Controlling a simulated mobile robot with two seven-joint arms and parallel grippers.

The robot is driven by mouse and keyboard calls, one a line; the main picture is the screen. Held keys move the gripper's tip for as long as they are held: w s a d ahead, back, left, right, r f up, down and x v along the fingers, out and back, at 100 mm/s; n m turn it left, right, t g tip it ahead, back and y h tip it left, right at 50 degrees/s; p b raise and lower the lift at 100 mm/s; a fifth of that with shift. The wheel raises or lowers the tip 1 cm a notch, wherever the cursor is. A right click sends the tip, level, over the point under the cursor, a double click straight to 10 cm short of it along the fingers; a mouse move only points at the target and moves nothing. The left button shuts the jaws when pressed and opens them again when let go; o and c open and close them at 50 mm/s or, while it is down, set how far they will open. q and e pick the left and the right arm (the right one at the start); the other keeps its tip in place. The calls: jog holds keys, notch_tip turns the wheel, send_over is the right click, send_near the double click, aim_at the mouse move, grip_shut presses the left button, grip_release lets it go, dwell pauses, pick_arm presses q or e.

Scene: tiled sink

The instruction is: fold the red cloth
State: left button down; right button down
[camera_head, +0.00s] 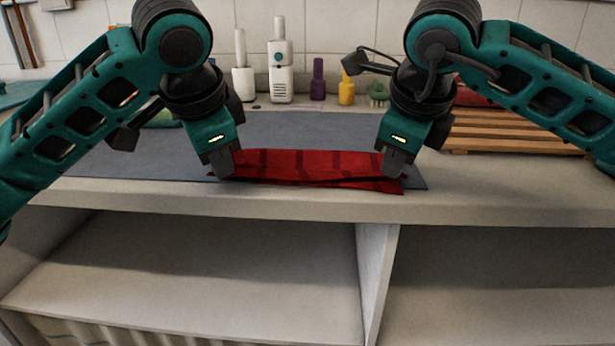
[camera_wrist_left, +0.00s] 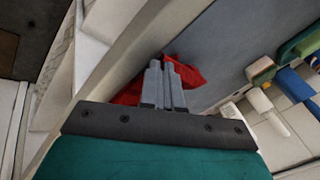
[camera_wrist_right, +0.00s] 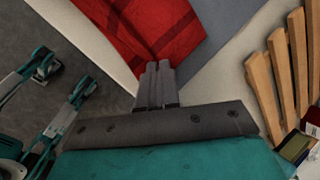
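The red cloth (camera_head: 310,168), with darker stripes, lies as a long narrow strip near the counter's front edge. A dark gap between layers shows along its front, so it looks doubled over. My left gripper (camera_head: 222,166) is at its left end, fingers together on the cloth; red cloth (camera_wrist_left: 190,75) shows around the fingertips in the left wrist view. My right gripper (camera_head: 394,164) is at its right end, fingers together at the cloth's edge; the striped cloth (camera_wrist_right: 150,30) spreads beyond them in the right wrist view. The fingers hide the pinched parts.
A grey mat (camera_head: 300,130) lies under the cloth on the counter (camera_head: 480,195). A wooden slatted rack (camera_head: 510,133) stands right. White bottles (camera_head: 281,75), a purple bottle (camera_head: 318,80) and a yellow bottle (camera_head: 346,92) stand at the back wall. Open shelves are below.

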pick_arm(q)
jog(key=shift+a+f, duration=0.1)
jog(key=shift+f, duration=0.2)
pick_arm(e)
jog(key=shift+d+f, duration=0.1)
jog(key=shift+f, duration=0.2)
pick_arm(q)
jog(key=c, duration=1.8)
grip_release()
pick_arm(e)
jog(key=c, duration=1.8)
grip_release()
